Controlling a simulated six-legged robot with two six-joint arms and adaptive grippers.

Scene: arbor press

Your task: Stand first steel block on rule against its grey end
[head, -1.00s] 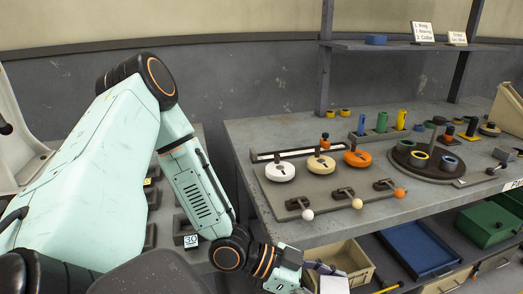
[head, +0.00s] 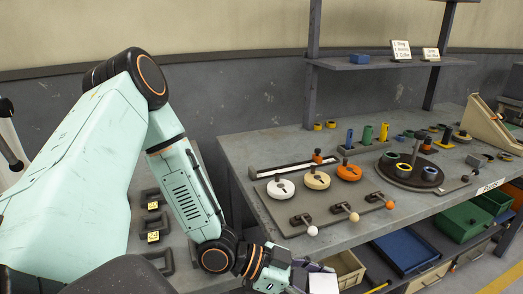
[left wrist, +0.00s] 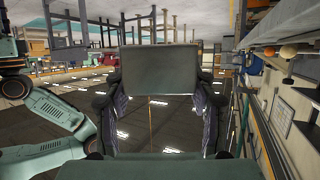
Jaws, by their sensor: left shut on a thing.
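My left gripper (head: 306,272) is low in front of the bench's front edge in the head view. In the left wrist view its two dark fingers (left wrist: 159,112) are shut on a grey steel block (left wrist: 158,76), whose flat face spans the gap between them. In the head view a pale block face (head: 322,283) shows beside the fingers, partly cut off by the frame. The rule (head: 302,162) is a long, narrow strip lying at the back left of the bench, with its grey end (head: 254,172) at the left. The gripper and block are apart from it. My right gripper is not in view.
White, cream and orange knobs (head: 317,180) stand in front of the rule. A plate with ball-ended levers (head: 340,213) lies nearer the bench edge. A round tray (head: 408,178) is further right. Open bins (head: 348,268) sit below the bench. The bench's left corner (head: 232,160) is clear.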

